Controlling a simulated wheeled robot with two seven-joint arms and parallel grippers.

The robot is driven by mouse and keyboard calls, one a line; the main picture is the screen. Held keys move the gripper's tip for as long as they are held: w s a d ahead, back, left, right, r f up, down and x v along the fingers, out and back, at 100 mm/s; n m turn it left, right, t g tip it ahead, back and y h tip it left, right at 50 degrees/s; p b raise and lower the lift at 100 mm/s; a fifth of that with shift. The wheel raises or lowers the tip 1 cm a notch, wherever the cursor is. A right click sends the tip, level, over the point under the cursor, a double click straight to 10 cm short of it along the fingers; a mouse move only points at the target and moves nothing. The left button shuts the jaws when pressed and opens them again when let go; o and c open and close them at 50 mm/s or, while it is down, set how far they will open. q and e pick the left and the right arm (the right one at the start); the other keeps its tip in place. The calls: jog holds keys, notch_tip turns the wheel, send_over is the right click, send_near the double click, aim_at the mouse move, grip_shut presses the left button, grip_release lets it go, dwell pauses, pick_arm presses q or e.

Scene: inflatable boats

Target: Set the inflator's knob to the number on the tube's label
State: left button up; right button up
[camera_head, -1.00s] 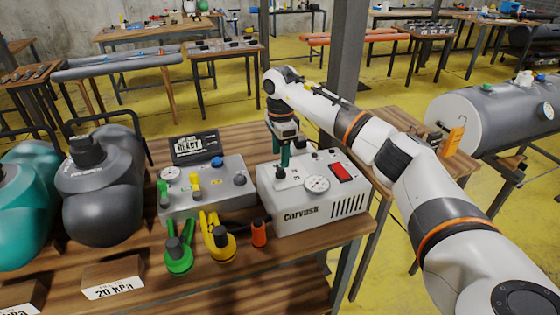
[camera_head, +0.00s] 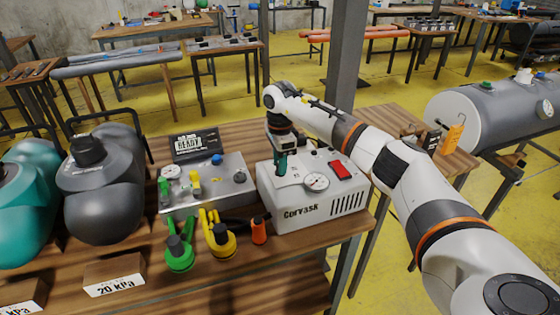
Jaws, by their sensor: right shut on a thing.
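The inflator (camera_head: 318,206) is a white box marked Corvask, with a round gauge (camera_head: 316,182) and a red switch (camera_head: 340,171) on top. It stands on the wooden bench. My right gripper (camera_head: 281,168) points down over the top left of the inflator, shut on its knob, which the fingers mostly hide. The knob's setting cannot be read. A grey tube (camera_head: 484,116) lies at the right, with an orange tag (camera_head: 451,139) and a small dark piece near its end. No number on a tube label is readable. My left gripper is not in view.
A grey valve box (camera_head: 207,187) with coloured fittings stands left of the inflator, behind it a READY sign (camera_head: 194,143). Green (camera_head: 179,250) and yellow (camera_head: 221,240) hose fittings and an orange cylinder (camera_head: 259,231) lie in front. A 20 kPa block (camera_head: 115,276) sits front left.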

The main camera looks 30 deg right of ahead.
jog(key=shift+m, duration=0.3)
jog(key=m+p, duration=0.1)
jog(key=m, duration=0.1)
jog(key=shift+r+m, duration=0.1)
jog(key=shift+m, duration=0.3)
jog(key=m, duration=0.3)
jog(key=shift+d+m+p, duration=0.1)
jog(key=shift+m+p, duration=0.2)
jog(key=shift+p, duration=0.1)
jog(key=m, duration=0.3)
jog(key=shift+s+m+p, duration=0.1)
jog(key=shift+m+p, duration=0.2)
jog(key=shift+p, duration=0.1)
jog(key=m+p, duration=0.1)
jog(key=m, duration=0.2)
jog(key=shift+m, duration=0.3)
jog(key=m+p, duration=0.1)
jog(key=m, duration=0.3)
jog(key=shift+m, duration=0.3)
jog(key=m+p, duration=0.1)
jog(key=m, duration=0.3)
jog(key=shift+s+m+p, duration=0.1)
jog(key=shift+m+p, duration=0.2)
jog(key=shift+m, duration=0.4)
jog(key=o, duration=1)
